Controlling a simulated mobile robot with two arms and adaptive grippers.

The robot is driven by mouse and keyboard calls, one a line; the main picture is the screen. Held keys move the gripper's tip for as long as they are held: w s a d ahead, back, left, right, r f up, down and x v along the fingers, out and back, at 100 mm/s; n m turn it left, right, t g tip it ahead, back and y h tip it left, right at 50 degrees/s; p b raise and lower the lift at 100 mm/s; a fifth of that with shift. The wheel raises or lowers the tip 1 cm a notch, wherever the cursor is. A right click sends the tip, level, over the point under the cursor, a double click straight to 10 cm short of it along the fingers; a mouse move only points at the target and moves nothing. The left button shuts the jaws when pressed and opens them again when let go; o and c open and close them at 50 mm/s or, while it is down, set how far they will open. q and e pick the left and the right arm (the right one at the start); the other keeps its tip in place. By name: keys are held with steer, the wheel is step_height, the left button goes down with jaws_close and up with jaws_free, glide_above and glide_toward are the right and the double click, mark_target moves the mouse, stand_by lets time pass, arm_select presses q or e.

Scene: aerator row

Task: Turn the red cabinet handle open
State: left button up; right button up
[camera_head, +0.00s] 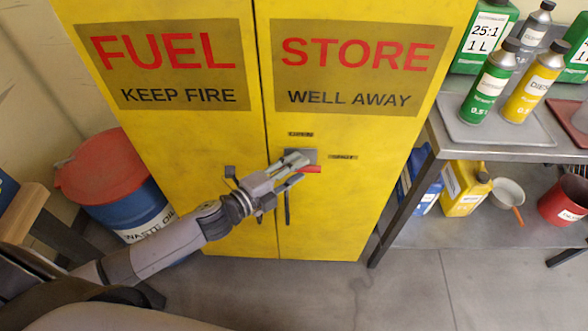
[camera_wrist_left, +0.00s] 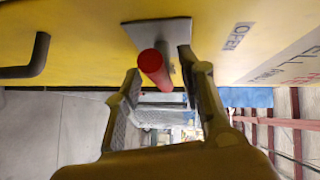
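The yellow cabinet (camera_head: 340,215) has two doors, shut as far as I can see. Its red handle (camera_head: 312,169) sticks out from a grey plate (camera_head: 303,154) on the right door; part of it is hidden by my left gripper (camera_head: 298,168). In the left wrist view the red handle (camera_wrist_left: 155,68) points toward the camera, with the grey plate (camera_wrist_left: 178,34) behind it. My left gripper (camera_wrist_left: 167,76) is open, with one finger on each side of the handle. I cannot tell whether either finger touches it. My right gripper is not in view.
A black pull bar (camera_head: 287,207) sits below the handle. A workbench (camera_head: 436,140) with bottles and cans stands at the right. A red-lidded waste oil drum (camera_head: 115,185) stands at the left. The floor (camera_head: 420,290) in front is clear.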

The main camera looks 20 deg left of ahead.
arm_select(q)
steer(key=shift+c, duration=0.2)
jaws_close()
stand_by(0.3)
steer(key=m+g+y+p, duration=0.2)
steer(key=y+p, duration=0.2)
steer(key=p, duration=0.6)
steer(key=d+m+g+y+p, duration=0.1)
steer(key=m+g+y+p, duration=0.1)
steer(key=p, duration=0.8)
steer(key=r+m+g+y+p, duration=0.1)
steer(key=m+y+p, duration=0.3)
steer(key=p, duration=0.6)
steer(key=shift+w+d+g+y, duration=0.15)
steer(key=shift+g+y, duration=0.45)
steer(key=shift+y, duration=0.6)
